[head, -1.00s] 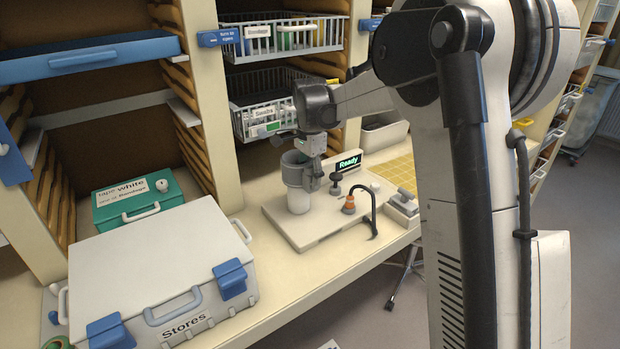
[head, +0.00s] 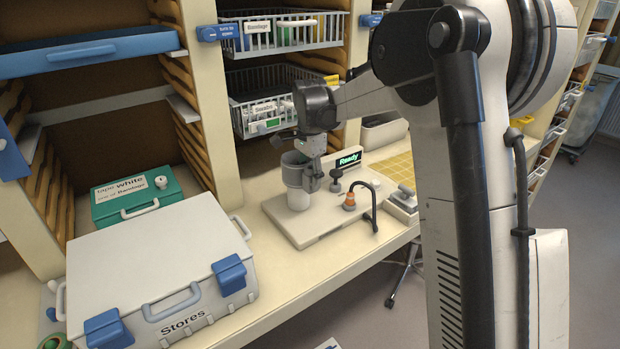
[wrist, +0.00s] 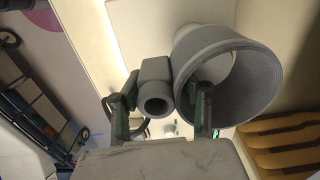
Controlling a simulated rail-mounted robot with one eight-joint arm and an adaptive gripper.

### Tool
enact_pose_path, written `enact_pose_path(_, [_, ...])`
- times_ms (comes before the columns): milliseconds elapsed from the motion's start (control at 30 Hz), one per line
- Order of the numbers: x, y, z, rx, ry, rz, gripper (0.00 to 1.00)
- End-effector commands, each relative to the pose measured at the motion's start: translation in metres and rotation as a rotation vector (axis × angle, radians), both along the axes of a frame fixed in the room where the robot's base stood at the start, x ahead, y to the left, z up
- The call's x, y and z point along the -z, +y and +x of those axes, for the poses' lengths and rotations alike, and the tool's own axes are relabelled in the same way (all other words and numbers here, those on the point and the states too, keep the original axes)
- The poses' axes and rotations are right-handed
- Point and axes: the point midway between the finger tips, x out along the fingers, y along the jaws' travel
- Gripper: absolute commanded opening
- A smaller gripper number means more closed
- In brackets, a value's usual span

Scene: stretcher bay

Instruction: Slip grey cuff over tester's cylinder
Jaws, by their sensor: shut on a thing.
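The grey cuff (head: 296,173) is a wide open ring, seen in the head view at the tester's white cylinder (head: 299,200). The cylinder's lower part shows below the cuff; how far it reaches inside is hidden. In the wrist view the cuff (wrist: 268,80) opens toward me, with a pale patch inside. A smaller grey tube (wrist: 156,98) sits beside the ring, between my fingers. My gripper (head: 314,168) is shut on the cuff at its right side; its two dark green fingers (wrist: 162,112) show in the wrist view. The tester (head: 325,222) has a pale base plate.
A display (head: 348,158) reading "Ready" stands behind the tester. An orange-topped part (head: 349,200) and a black curved tube (head: 373,205) rise on its right. Wire baskets (head: 265,110) hang behind. The Stores case (head: 150,262) and a green box (head: 140,195) are at left.

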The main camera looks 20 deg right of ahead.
Motion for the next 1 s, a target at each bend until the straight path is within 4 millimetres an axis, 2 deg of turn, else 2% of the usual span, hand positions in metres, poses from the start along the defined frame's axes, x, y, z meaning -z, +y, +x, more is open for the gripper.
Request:
enact_pose_path(333, [-0.013, 0.000, 0.000, 0.000, 0.000, 0.000, 0.02])
enact_pose_path(633, [-0.015, 0.000, 0.000, 0.000, 0.000, 0.000, 0.02])
enact_pose_path(667, [-0.014, 0.000, 0.000, 0.000, 0.000, 0.000, 0.36])
enact_pose_path(700, [-0.014, 0.000, 0.000, 0.000, 0.000, 0.000, 0.41])
enact_pose_path(833, [-0.014, 0.000, 0.000, 0.000, 0.000, 0.000, 0.57])
enact_pose_path(1000, [-0.014, 0.000, 0.000, 0.000, 0.000, 0.000, 0.57])
